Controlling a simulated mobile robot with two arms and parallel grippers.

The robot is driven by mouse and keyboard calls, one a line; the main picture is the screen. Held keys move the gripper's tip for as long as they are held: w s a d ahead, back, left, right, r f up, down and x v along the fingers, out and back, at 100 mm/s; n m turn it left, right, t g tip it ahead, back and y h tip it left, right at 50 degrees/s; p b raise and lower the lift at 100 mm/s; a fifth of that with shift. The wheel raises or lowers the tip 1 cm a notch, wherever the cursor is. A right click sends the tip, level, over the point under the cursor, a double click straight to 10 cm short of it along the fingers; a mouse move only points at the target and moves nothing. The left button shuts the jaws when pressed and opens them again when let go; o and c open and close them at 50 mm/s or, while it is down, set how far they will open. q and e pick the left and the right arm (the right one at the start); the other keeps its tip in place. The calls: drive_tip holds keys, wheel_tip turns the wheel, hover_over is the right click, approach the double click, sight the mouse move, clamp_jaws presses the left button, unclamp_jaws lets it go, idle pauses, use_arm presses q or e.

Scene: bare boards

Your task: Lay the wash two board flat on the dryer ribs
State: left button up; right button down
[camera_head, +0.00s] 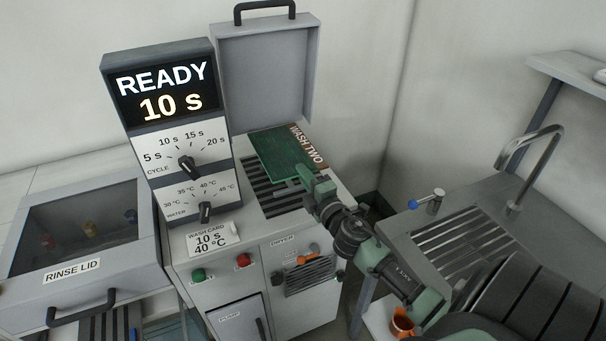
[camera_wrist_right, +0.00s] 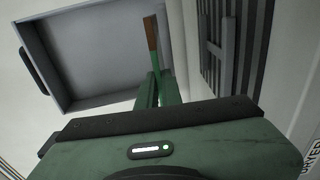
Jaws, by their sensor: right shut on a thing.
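The wash two board (camera_head: 277,152) is a green panel with a brown strip marked WASH TWO on its right edge. It is over the far part of the dryer ribs (camera_head: 262,190), whose near dark slots are bare. I cannot tell whether it touches them. My right gripper (camera_head: 297,181) is shut on the board's near edge. In the right wrist view the board (camera_wrist_right: 153,55) shows edge-on between the fingers of my right gripper (camera_wrist_right: 158,90), and the ribs (camera_wrist_right: 222,50) show at the right. My left gripper is not in view.
The raised grey lid (camera_head: 265,70) stands open behind the ribs. A control column (camera_head: 180,150) reading READY 10 s stands left of them. The closed rinse lid (camera_head: 75,230) is further left. A sink with a drainer (camera_head: 465,240) and tap is at the right.

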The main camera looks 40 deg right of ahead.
drive_tip(key=shift+w+f, duration=0.1)
drive_tip(key=shift+f, duration=0.2)
wheel_tip(320, 180, down, 8)
drive_tip(key=b, duration=0.7)
drive_tip(key=shift+r+b, duration=0.15)
drive_tip(key=shift+b, duration=0.2)
drive_tip(key=shift+f+b, duration=0.4)
drive_tip(key=c, duration=1.5)
unclamp_jaws()
drive_tip(key=shift+r, duration=0.1)
drive_tip(key=shift+f, duration=0.25)
drive_tip(key=c, duration=0.4)
